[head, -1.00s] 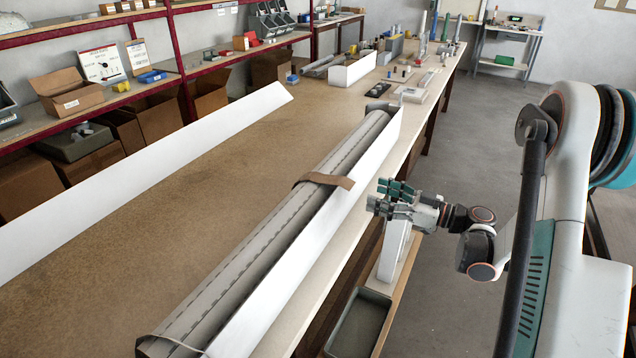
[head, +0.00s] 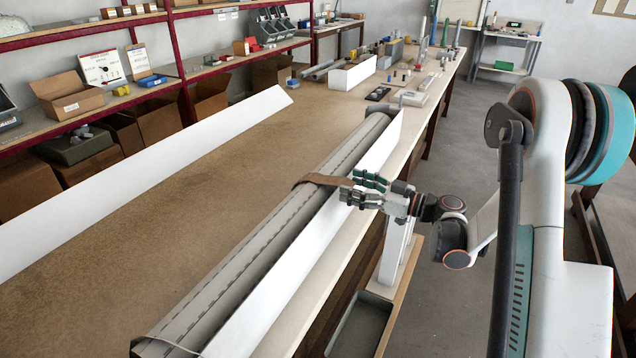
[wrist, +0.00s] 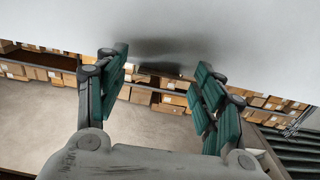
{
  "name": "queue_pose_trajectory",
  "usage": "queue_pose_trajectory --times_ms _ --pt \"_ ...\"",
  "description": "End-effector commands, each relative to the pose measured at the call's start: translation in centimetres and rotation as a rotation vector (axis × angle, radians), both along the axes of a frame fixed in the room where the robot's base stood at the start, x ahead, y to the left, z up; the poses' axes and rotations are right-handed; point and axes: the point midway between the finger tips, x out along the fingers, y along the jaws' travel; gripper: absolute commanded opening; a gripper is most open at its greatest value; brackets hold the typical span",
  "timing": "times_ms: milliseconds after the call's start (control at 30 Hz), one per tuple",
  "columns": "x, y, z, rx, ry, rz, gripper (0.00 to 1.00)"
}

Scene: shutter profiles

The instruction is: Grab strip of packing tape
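The strip of packing tape (head: 318,180) is a brown band lying across the long grey shutter profiles (head: 270,240) in the head view. Its right end reaches the white panel beside the profiles. My gripper (head: 349,186) is at that right end, its fingertips very close to the tape; I cannot tell whether they touch it. In the wrist view my gripper (wrist: 162,64) has its green-padded fingers spread apart, with nothing clearly held between them. A pale panel surface (wrist: 160,25) fills the top of that view. The tape is not clearly visible there.
The profiles lie along the workbench (head: 140,235) with an upright white panel (head: 375,165) on their right. A tray (head: 362,325) stands below the bench edge. Boxes and small parts crowd the far end.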

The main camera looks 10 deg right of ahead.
Motion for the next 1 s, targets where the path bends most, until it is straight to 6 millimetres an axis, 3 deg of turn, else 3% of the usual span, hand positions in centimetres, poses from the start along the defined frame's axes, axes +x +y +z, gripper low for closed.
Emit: queue_pose_trajectory --times_ms 33,200,667,867,1000 --pt "0.0 0.0 0.0 0.000 0.000 0.000 0.50" --pt "0.0 0.0 0.0 0.000 0.000 0.000 0.29" --pt "0.0 0.0 0.5 0.000 0.000 0.000 0.29" --pt "0.0 0.0 2.8 0.000 0.000 0.000 0.29" --pt "0.0 0.0 5.7 0.000 0.000 0.000 0.29"
